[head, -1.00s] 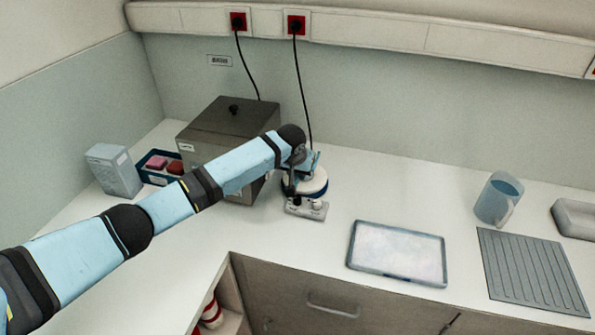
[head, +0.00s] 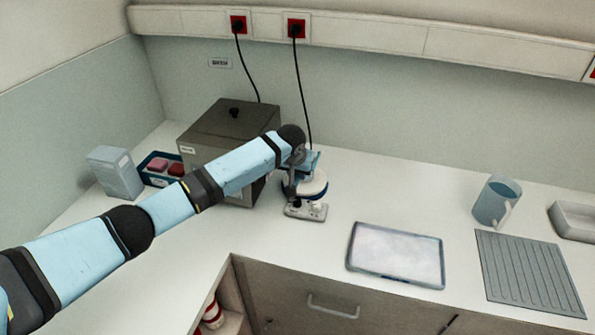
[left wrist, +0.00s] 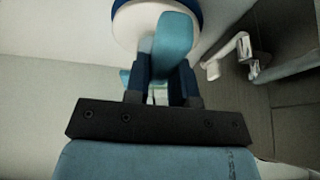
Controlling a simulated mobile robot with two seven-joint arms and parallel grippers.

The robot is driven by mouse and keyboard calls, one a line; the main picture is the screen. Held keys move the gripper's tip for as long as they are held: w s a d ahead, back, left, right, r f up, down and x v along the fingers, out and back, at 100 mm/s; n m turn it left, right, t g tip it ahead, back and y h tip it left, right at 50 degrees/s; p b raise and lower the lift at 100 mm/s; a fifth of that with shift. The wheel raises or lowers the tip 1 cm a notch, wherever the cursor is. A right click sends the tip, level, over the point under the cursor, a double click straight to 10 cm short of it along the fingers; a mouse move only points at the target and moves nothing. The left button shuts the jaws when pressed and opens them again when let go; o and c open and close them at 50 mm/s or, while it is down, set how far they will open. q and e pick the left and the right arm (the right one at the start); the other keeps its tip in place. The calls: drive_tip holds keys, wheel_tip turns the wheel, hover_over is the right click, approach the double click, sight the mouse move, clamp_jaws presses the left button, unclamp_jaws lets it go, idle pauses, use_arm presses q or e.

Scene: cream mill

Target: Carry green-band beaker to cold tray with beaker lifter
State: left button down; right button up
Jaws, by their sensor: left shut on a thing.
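My left gripper (head: 298,172) is above the heating device (head: 306,210) at the back of the counter. In the left wrist view its dark fingers (left wrist: 163,84) are shut on a teal handle-like piece (left wrist: 172,42), which looks like part of the beaker lifter. A white round top with a blue rim (head: 318,188) is just below the gripper, and it shows in the wrist view (left wrist: 128,22) behind the teal piece. I cannot make out the green-band beaker. A frosted shallow tray (head: 396,256), apparently the cold tray, lies empty near the front edge. My right gripper is out of view.
A grey metal box (head: 225,130) with a knobbed lid stands behind my left arm. A blue rack (head: 155,168) and a pale box (head: 116,172) are left of it. A blue jug (head: 494,202), grooved mat (head: 530,270) and white dish (head: 575,220) are at right. Counter between device and tray is clear.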

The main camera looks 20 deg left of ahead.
use_arm(q)
drive_tip(key=shift+r, duration=0.15)
drive_tip(key=shift+r+p, duration=1.25)
drive_tip(key=shift+p, duration=0.1)
drive_tip(key=shift+r+p, duration=0.65)
drive_tip(key=shift+r, duration=1.8)
drive_tip(key=shift+d, duration=0.1)
